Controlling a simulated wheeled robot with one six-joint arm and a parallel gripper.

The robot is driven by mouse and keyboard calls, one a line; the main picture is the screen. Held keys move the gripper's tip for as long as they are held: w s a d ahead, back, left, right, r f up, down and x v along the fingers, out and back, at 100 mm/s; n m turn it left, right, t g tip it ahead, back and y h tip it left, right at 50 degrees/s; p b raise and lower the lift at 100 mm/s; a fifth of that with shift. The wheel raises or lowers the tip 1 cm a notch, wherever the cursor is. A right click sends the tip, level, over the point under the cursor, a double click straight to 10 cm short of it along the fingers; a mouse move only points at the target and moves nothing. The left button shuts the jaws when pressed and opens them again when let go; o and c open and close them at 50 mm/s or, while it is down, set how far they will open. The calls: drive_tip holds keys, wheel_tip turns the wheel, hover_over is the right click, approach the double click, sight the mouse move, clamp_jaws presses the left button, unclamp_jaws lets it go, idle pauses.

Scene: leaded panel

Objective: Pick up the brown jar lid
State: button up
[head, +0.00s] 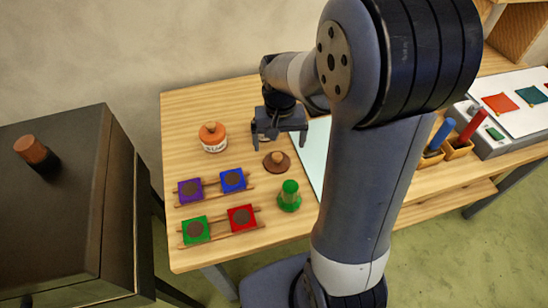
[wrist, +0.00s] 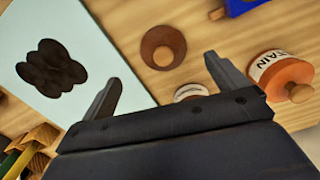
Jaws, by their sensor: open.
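The brown jar lid (head: 277,161), a round disc with a lighter knob on top, lies flat on the wooden table. In the wrist view the lid (wrist: 155,36) is beyond my fingertips, roughly between their lines, with table showing between. My gripper (head: 279,145) is open and empty, pointing down just behind the lid in the head view. Its two fingers also show in the wrist view (wrist: 163,72). The lid appears untouched. A pale round jar top (wrist: 190,92) shows between the fingers, partly hidden by the gripper body.
An orange-lidded jar (head: 213,138) stands left of my gripper. A green knobbed object (head: 289,196) stands in front of the lid. Coloured squares (head: 233,181) lie on wooden rails at front left. A pale sheet (head: 318,140) lies right of the lid, partly behind my arm.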

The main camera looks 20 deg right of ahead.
sight(277, 156)
drive_tip(key=shift+w+a+f, duration=0.1)
drive_tip(key=shift+f, duration=1.65)
drive_tip(key=shift+w+a+f, duration=0.1)
drive_tip(key=shift+f, duration=1.6)
drive_tip(key=c, duration=1)
wheel_tip(277, 156, up, 10)
drive_tip(key=shift+w+f+p, duration=0.1)
drive_tip(key=shift+w+p, duration=0.05)
drive_tip(key=shift+p, duration=0.2)
drive_tip(key=shift+c, duration=0.2)
drive_tip(key=w+r+n+p, duration=0.2)
drive_tip(key=w+n+p, duration=0.45)
drive_tip(key=w, duration=0.45)
drive_tip(key=shift+m, duration=0.25)
drive_tip(key=shift+a+f+b, duration=0.15)
drive_tip(key=shift+f+b, duration=0.9)
drive_tip(key=shift+f, duration=0.45)
drive_tip(key=shift+a+f+b, duration=0.1)
drive_tip(key=shift+f+b, duration=0.95)
drive_tip(key=shift+f, duration=0.45)
